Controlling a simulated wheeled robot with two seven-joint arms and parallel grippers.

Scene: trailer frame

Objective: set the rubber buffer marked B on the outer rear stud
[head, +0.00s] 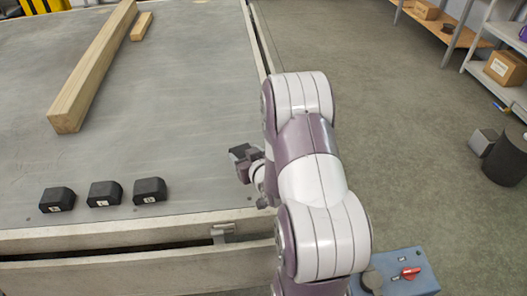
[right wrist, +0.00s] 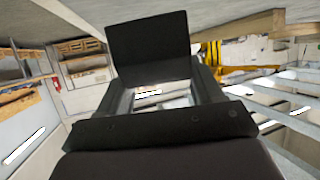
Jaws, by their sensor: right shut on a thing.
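My right gripper (head: 247,160) is near the right edge of the grey trailer deck (head: 170,120), and is shut on a dark block (head: 239,152) that looks like a rubber buffer. In the right wrist view the block (right wrist: 148,45) shows as a plain black face above the gripper; no mark can be read on it. Three black buffers with small white labels stand in a row at the deck's near edge: left (head: 57,199), middle (head: 104,193) and right (head: 150,190). Their letters are too small to read surely. I cannot make out any stud. My left gripper is out of view.
A long wooden beam (head: 92,70) and a short wood piece (head: 141,26) lie on the deck. A latch (head: 222,231) sits on the trailer's near side. A blue box with a red handle (head: 408,273) stands at lower right. Open floor lies right of the trailer, before shelves.

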